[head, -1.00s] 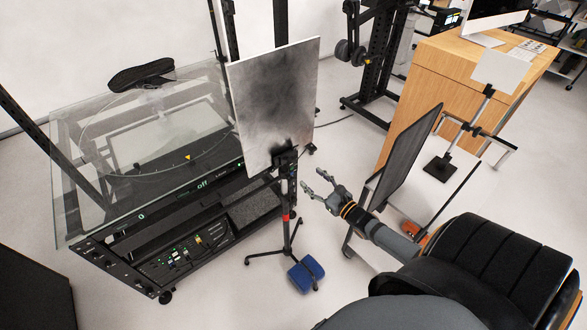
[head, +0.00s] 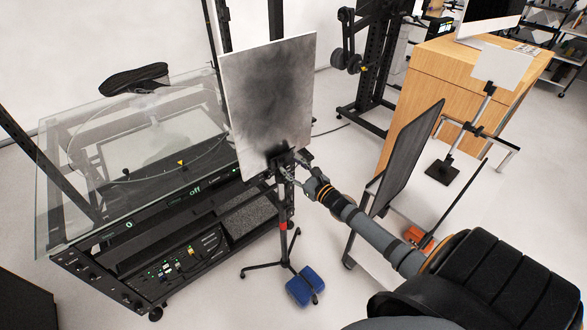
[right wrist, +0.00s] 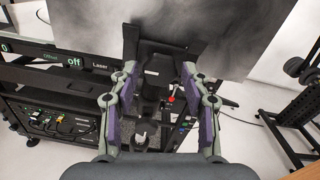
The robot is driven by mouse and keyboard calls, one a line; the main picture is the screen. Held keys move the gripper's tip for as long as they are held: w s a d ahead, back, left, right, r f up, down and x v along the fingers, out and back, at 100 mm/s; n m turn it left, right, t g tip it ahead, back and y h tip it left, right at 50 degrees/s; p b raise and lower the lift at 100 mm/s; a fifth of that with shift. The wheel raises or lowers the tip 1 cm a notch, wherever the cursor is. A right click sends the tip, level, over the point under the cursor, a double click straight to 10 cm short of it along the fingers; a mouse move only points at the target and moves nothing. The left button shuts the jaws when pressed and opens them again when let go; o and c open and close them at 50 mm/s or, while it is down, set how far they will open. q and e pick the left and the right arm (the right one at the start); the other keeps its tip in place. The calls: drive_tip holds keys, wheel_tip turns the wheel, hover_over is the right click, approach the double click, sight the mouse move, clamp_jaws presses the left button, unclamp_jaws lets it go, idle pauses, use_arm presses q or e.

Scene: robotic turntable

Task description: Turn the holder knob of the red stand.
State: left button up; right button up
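The red stand (head: 283,226) is a thin black tripod with a red band on its pole. Its black holder (head: 279,163) grips the lower edge of a smudged grey-white panel (head: 268,95). My right gripper (head: 293,163) is at the holder, just below the panel edge. In the right wrist view, the fingers of my right gripper (right wrist: 159,72) are spread, with the dark holder (right wrist: 153,78) between and just beyond them. No contact is clear. I cannot single out the knob against the dark holder parts. My left gripper is not in view.
A glass-topped turntable (head: 75,160) with a black frame stands left of the stand. Blue weights (head: 305,286) lie at the tripod's feet. A dark upright panel (head: 405,155) on a trolley stands to the right, near my right arm. A wooden desk (head: 440,85) is behind.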

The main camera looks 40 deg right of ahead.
drive_tip(key=c, duration=0.8)
drive_tip(key=shift+m, duration=0.3)
